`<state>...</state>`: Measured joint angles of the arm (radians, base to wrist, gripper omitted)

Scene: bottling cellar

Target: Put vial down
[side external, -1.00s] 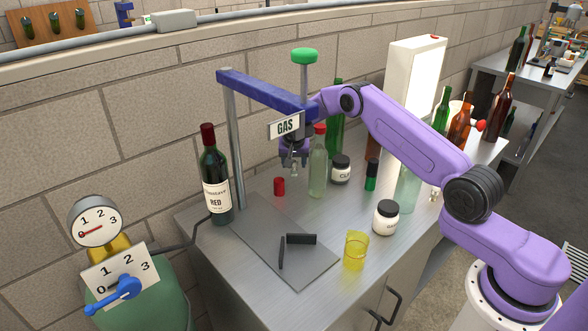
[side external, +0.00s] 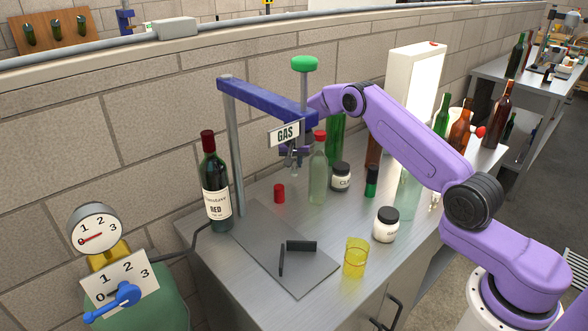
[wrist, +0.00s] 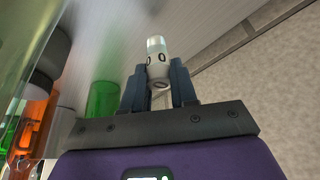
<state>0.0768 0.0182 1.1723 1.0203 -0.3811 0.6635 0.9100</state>
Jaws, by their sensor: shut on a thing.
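My gripper (side external: 293,160) is shut on a small vial (wrist: 158,74). In the wrist view the vial has a pale label with dark marks and a clear or greyish end, and it sits between the two dark fingers. In the side view the gripper is under the blue arm of the gas stand and above the table (side external: 222,268), near the clear bottle with a red cap (side external: 318,178). The vial is very small there and partly hidden by the fingers.
A small red cap (side external: 279,193) is on the table below the gripper. A red wine bottle (side external: 215,195) and the stand's post (side external: 236,165) are to the left. A dark plate (side external: 285,262), yellow beaker (side external: 355,257) and white jar (side external: 386,225) are in front.

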